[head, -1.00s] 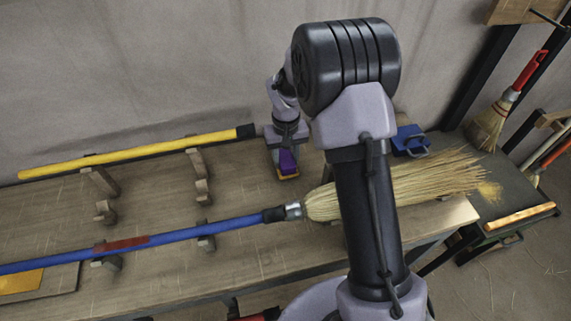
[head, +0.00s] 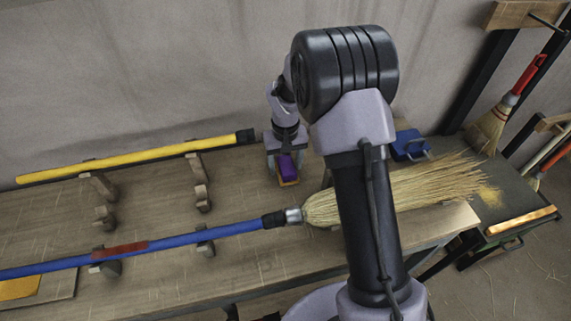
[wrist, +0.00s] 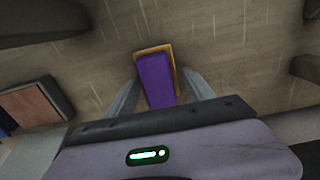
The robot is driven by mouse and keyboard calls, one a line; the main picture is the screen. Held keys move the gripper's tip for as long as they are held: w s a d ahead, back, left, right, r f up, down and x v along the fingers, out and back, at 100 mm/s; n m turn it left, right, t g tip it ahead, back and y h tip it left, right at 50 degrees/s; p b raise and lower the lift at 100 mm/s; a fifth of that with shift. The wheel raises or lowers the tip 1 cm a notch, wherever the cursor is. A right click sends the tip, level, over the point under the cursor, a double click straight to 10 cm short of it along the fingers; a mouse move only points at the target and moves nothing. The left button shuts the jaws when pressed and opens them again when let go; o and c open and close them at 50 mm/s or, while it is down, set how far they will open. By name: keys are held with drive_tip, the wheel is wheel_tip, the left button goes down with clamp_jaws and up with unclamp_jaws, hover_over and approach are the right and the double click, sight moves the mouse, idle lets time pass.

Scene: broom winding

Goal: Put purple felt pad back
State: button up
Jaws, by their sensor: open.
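The purple felt pad (head: 285,166) is a small purple block near the back of the bench, just below my gripper. In the wrist view the purple pad (wrist: 155,80) lies on or over a slightly larger tan-orange piece (wrist: 172,62), whose edge shows at the top and right. My gripper (wrist: 160,92) is open, with one finger on each side of the pad. A gap shows between the left finger and the pad; the right finger is close to its edge. Whether it touches is unclear.
A broom with a blue handle (head: 190,238) and straw head (head: 430,186) lies across wooden rests in front. A yellow pole (head: 130,157) lies behind on similar rests. A blue box (head: 409,146) stands to the right. Bare bench (head: 150,210) shows between the poles.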

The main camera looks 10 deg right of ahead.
wheel_tip(320, 180, up, 12)
drive_tip(key=p, duration=0.4)
wheel_tip(320, 180, up, 8)
drive_tip(key=t, duration=0.1)
hover_over(286, 165)
drive_tip(key=s, duration=0.4)
drive_tip(key=s+a+r+m+t+y, duration=0.1)
drive_tip(key=s+a+r+m+t, duration=0.1)
drive_tip(key=s+r, duration=0.8)
drive_tip(key=s+a+m+t+y, duration=0.1)
drive_tip(key=s+a+m+t, duration=0.1)
drive_tip(key=s, duration=1.1)
drive_tip(key=shift+f+t, duration=0.15)
drive_tip(key=shift+t, duration=0.25)
drive_tip(key=shift+s+d, duration=0.1)
